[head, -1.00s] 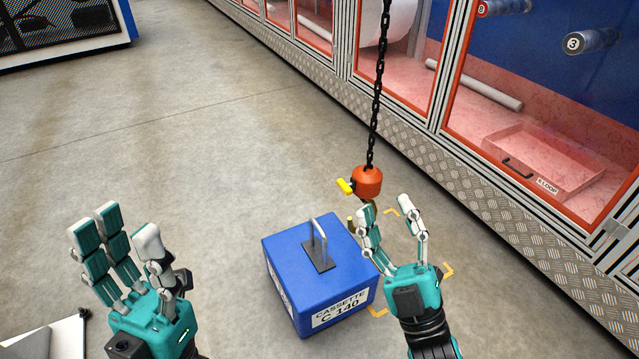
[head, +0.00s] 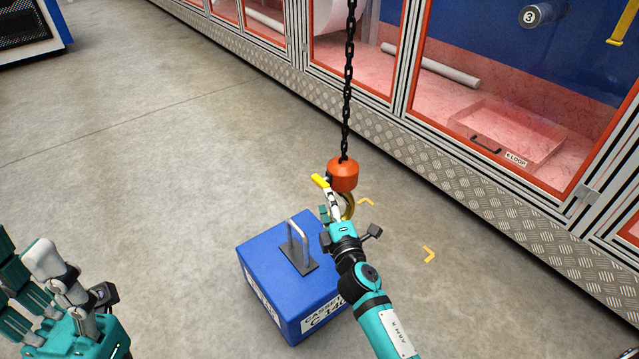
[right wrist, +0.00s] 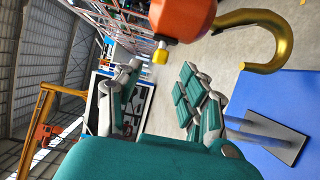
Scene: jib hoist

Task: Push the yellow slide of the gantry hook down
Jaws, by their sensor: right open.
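The gantry hook has an orange block (head: 343,175) hanging on a black chain (head: 347,90), with a brass hook (head: 348,206) below it. The yellow slide (head: 320,181) sticks out from the block's left side. In the right wrist view the slide (right wrist: 160,55) is at the end of a short stub under the orange block (right wrist: 182,18), beside the brass hook (right wrist: 268,42). My right gripper (head: 330,205) is just below the slide and partly hides the hook; its fingers (right wrist: 160,95) are spread and empty. My left gripper (head: 25,275) is open and empty at the lower left.
A blue cassette box (head: 270,285) with a metal handle (head: 297,243) stands on the floor below the hook. Glazed cabinets with a red tray (head: 508,140) inside line the right. Yellow corner marks (head: 429,255) lie on the floor.

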